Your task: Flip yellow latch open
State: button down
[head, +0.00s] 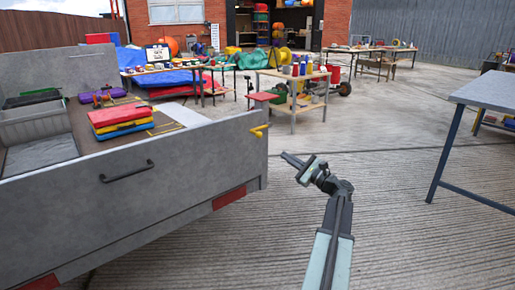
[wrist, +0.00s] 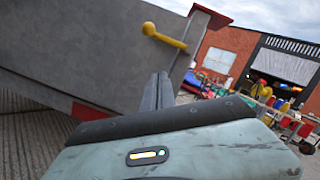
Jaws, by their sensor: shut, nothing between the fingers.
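The yellow latch (head: 259,130) is a small lever at the top right corner of the grey trailer side panel (head: 150,195). In the wrist view the yellow latch (wrist: 164,36) has a round knob on the left and an arm running to the right, sloping slightly down. My gripper (head: 285,156) is in front of the panel's right end, to the right of and a little below the latch in the head view. In the wrist view my gripper's fingers (wrist: 158,78) are together, empty, and appear just below the latch with a gap between.
A black handle (head: 127,171) is on the panel's outer face. Folded coloured sheets (head: 120,117) and a grey crate (head: 32,124) lie in the trailer bed. A wooden table (head: 295,85) with bottles stands behind, a metal table (head: 485,92) at right. Concrete between is clear.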

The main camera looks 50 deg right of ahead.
jog(key=x, duration=0.3)
jog(key=p+x, duration=0.1)
jog(key=x, duration=0.3)
jog(key=p+x, duration=0.1)
jog(key=x, duration=0.3)
jog(key=shift+a, duration=0.35)
jog(key=shift+a+r+p, duration=0.55)
jog(key=shift+r+p, duration=0.25)
jog(key=shift+p, duration=0.05)
jog(key=shift+a+r+p, duration=0.6)
jog(key=shift+r+p, duration=0.2)
jog(key=shift+p, duration=0.05)
